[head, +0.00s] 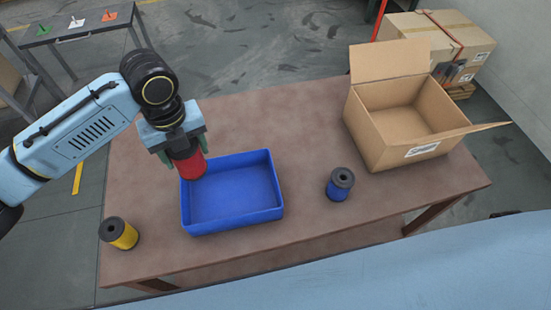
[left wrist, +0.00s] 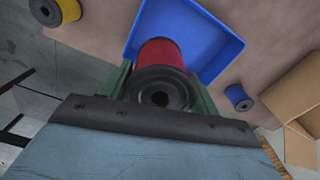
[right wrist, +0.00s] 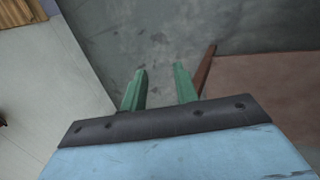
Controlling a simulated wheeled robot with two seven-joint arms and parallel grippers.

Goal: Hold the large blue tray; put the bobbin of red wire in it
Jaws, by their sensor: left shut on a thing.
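The large blue tray (head: 235,205) sits on the brown table and is empty inside. The bobbin of red wire (head: 191,166) is held by my left gripper (head: 188,150) over the tray's back left corner. The left wrist view shows the red bobbin (left wrist: 160,62) between the green fingers (left wrist: 160,88), with the blue tray (left wrist: 205,30) beyond it. The tray's back left corner is partly hidden by the bobbin. My right gripper (right wrist: 158,85) shows in the right wrist view with its fingers apart and nothing between them; it is away from the tray.
A bobbin of yellow wire (head: 123,234) stands left of the tray and a bobbin of blue wire (head: 339,184) stands right of it. An open cardboard box (head: 405,118) sits at the table's right end. The table's (head: 270,118) back middle is clear.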

